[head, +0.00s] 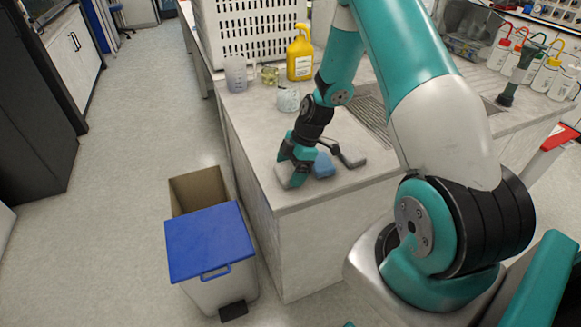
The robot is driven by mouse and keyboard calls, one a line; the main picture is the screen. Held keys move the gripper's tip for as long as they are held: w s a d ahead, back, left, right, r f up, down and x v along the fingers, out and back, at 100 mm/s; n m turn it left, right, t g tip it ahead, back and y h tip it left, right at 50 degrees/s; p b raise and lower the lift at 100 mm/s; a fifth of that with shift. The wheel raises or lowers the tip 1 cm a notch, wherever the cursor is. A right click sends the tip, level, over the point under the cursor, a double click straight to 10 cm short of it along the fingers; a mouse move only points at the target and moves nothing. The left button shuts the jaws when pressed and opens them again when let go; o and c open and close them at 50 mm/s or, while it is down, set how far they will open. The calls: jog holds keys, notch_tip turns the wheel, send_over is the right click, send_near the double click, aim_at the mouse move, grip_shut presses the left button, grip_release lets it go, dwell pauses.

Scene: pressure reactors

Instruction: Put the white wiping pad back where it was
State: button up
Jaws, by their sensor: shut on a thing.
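My gripper (291,176) is down at the near left corner of the counter, its fingers low against the worktop. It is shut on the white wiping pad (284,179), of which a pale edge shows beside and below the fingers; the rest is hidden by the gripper. I cannot tell if the pad touches the counter (300,197). A blue pad (323,165) lies just right of the gripper. A grey piece with a dark handle (351,155) lies right of the blue one.
A beaker (288,99), a measuring jug (237,74) and a yellow bottle (300,55) stand farther back. A sink drainer (368,115) lies right. A bin with a blue lid (211,241) stands on the floor left of the counter. The near counter strip is clear.

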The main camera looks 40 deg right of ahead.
jog(key=o, duration=0.6)
jog(key=shift+f, duration=0.1)
jog(key=b+v, duration=0.2)
jog(key=v, duration=1)
jog(key=s+a+r+m, duration=0.2)
jog(key=s+a+r, duration=0.3)
jog(key=a, duration=0.5)
jog(key=s+a+r+m, duration=0.2)
jog(key=a+r, duration=0.5)
jog(key=a, duration=0.2)
jog(key=s+a+r+m, duration=0.1)
jog(key=s+a, duration=0.1)
jog(key=s, duration=0.2)
jog(key=s+a+r+m, duration=0.1)
jog(key=s+a, duration=0.2)
jog(key=s, duration=0.2)
jog(key=s+a+r+m+g, duration=0.1)
jog(key=s+a, duration=0.2)
jog(key=s, duration=0.2)
jog(key=shift+a+r+m, duration=0.1)
jog(key=shift+r+m, duration=0.05)
jog(key=shift+m, duration=0.25)
